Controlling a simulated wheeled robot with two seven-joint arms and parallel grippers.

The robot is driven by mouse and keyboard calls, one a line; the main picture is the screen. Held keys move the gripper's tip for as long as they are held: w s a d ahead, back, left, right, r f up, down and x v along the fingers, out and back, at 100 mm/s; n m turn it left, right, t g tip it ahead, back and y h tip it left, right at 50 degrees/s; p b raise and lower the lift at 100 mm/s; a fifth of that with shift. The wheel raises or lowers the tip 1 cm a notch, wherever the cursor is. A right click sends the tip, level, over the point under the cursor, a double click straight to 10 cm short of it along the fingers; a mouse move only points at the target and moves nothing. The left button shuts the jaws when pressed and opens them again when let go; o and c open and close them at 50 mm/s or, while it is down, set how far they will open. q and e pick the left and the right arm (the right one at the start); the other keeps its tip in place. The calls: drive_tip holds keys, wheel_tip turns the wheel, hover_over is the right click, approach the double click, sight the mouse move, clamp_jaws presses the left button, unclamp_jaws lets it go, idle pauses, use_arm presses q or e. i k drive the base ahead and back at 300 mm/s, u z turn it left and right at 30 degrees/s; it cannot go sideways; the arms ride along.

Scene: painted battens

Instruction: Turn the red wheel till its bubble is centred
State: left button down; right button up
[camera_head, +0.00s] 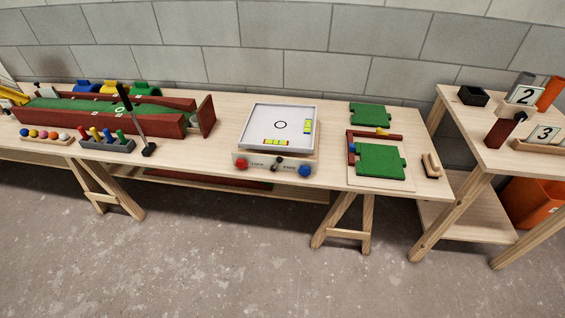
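The red wheel (241,164) is on the left of the front panel of a levelling box on the long table. A blue wheel (306,171) is at the panel's right end. A small black lever (277,163) stands between the words LOCK and FREE; its setting is too small to tell. The white tray (260,124) on top has a drawn circle. One yellow-green vial (275,142) lies along its front edge, another vial (307,126) along its right edge. The bubbles are too small to place, and which vial belongs to the red wheel cannot be told. Neither gripper shows.
A dark red trough (158,122) with green lining, a black-handled putter (132,115) and a peg rack (105,145) stand left. Green puzzle pieces (380,162) lie right. A side table (487,145) holds number cards. Floor in front is clear.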

sight(241, 164)
drive_tip(key=k, duration=0.8)
drive_tip(key=u, duration=0.6)
drive_tip(key=i, duration=1.45)
drive_tip(key=z, duration=0.85)
drive_tip(key=k, duration=0.5)
drive_tip(key=z, duration=1.7)
drive_tip(key=i, duration=0.9)
drive_tip(key=u, duration=0.1)
